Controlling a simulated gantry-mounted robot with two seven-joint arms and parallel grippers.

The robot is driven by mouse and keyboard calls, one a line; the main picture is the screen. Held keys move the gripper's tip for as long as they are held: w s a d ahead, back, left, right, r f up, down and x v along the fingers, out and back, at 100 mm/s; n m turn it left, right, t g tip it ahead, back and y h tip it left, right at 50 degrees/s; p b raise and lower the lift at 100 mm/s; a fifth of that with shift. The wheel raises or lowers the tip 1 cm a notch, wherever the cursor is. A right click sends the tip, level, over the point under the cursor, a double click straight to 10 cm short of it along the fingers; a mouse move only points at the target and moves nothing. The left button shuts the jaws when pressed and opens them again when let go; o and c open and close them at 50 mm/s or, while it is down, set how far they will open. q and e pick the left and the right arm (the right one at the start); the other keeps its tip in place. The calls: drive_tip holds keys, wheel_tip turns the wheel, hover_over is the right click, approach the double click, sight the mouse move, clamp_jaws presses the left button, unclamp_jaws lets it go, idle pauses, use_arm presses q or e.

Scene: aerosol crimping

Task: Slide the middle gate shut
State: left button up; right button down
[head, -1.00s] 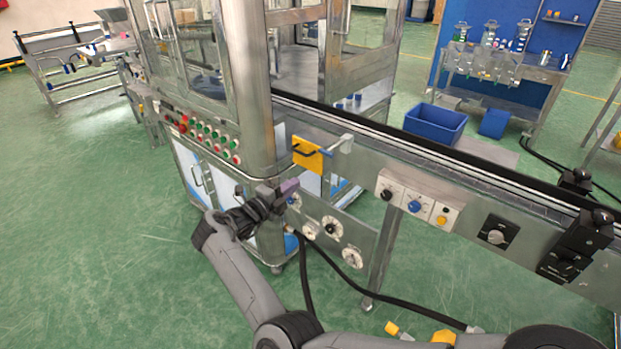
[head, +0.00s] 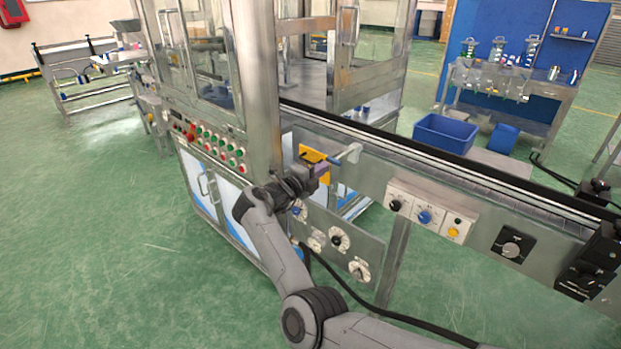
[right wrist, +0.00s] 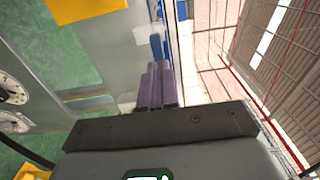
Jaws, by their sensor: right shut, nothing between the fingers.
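A yellow plate (head: 311,151), which may be the middle gate, is on the side of the conveyor beside the machine's corner post. A blue-tipped rod with a pale bracket (head: 349,154) sticks out just right of it. My right gripper (head: 321,170) is in front of the plate and covers its lower part. Its purple fingers are shut and empty; whether they touch the plate cannot be told. In the right wrist view the closed fingers (right wrist: 155,82) point along a metal panel, and a yellow plate (right wrist: 85,8) shows at the upper left, apart from them. My left gripper is out of view.
The conveyor (head: 460,165) runs to the lower right. Control knobs (head: 424,217) sit on its side, with a dial panel (head: 337,240) under my gripper. The glazed machine (head: 215,130) stands at left. Green floor is open at lower left.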

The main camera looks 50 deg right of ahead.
drive_tip(key=shift+s+d, duration=0.15)
drive_tip(key=shift+d, duration=1)
